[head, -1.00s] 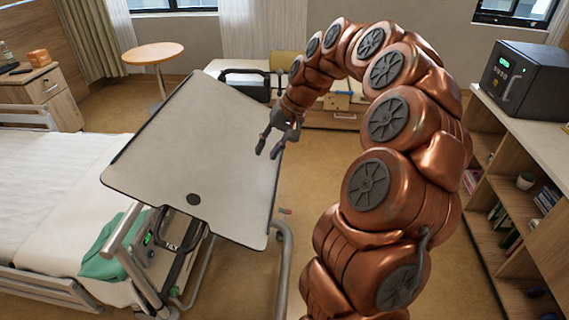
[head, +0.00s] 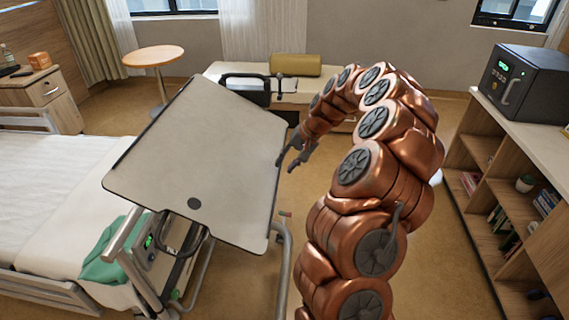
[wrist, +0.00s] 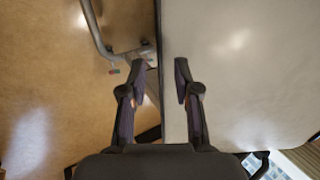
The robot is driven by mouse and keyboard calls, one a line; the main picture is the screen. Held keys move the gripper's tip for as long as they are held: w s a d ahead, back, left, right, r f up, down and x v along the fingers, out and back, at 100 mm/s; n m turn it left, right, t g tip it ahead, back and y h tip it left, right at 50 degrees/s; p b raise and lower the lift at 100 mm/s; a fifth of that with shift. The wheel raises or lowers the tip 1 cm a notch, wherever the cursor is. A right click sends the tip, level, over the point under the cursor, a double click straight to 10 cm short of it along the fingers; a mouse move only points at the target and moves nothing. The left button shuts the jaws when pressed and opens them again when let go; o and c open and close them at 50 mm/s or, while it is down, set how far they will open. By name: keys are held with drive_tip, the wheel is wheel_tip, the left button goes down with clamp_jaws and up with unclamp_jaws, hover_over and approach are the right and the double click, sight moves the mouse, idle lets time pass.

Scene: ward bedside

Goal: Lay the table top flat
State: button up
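The table top (head: 200,150) is a pale grey panel with dark edging and a dark round spot near its lower edge. It sits tilted, not level, on a metal frame beside the bed. My gripper (head: 286,163) is at the panel's right edge in the head view. In the wrist view the table top (wrist: 245,70) fills the right side. Its straight edge runs between the two fingertips of my open gripper (wrist: 162,75). The fingers are apart, and I cannot tell whether either touches the panel.
The bed (head: 45,185) with a green cloth (head: 108,262) lies to the left. A curved metal rail (head: 284,265) stands below the panel's right edge. A shelf unit (head: 530,135) with a dark box (head: 525,82) is at right. A round table (head: 153,56) stands behind.

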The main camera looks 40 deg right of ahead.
drive_tip(key=shift+x, duration=0.85)
clamp_jaws()
